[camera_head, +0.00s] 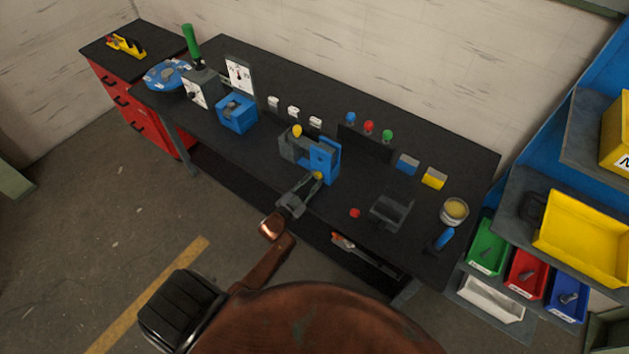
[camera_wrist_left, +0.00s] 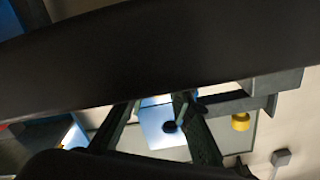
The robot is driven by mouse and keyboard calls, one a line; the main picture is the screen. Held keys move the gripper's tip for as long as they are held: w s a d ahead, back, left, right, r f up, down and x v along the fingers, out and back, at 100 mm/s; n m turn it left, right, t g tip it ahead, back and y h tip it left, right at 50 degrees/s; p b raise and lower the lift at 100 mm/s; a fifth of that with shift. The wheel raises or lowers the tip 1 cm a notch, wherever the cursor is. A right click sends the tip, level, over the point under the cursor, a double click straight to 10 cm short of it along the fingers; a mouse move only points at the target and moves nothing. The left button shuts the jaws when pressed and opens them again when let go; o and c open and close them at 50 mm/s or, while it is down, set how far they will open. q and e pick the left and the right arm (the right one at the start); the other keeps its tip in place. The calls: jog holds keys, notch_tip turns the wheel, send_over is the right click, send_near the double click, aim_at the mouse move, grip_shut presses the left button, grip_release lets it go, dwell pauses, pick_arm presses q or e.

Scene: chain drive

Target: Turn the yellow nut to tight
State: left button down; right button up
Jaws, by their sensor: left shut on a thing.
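My right gripper is not in view.
A grey bracket (camera_head: 291,147) with a yellow knob (camera_head: 297,131) stands left of the blue block. A dark stand (camera_head: 391,210) and a red button (camera_head: 355,213) are to the right. The bench has free room left of the bracket.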

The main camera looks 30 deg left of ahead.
pick_arm(q)
jog(key=shift+s+f+m, duration=0.2)
jog(key=shift+f+m, duration=0.1)
jog(key=shift+f, duration=0.05)
dwell(0.3)
jog(key=c, duration=2)
grip_release()
jog(key=o, duration=0.3)
jog(key=shift+a+r, duration=0.1)
jog(key=shift+r, duration=0.15)
jog(key=s, duration=0.8)
jog(key=s+a, duration=0.1)
jog(key=s, duration=0.3)
jog(key=shift+w, duration=0.1)
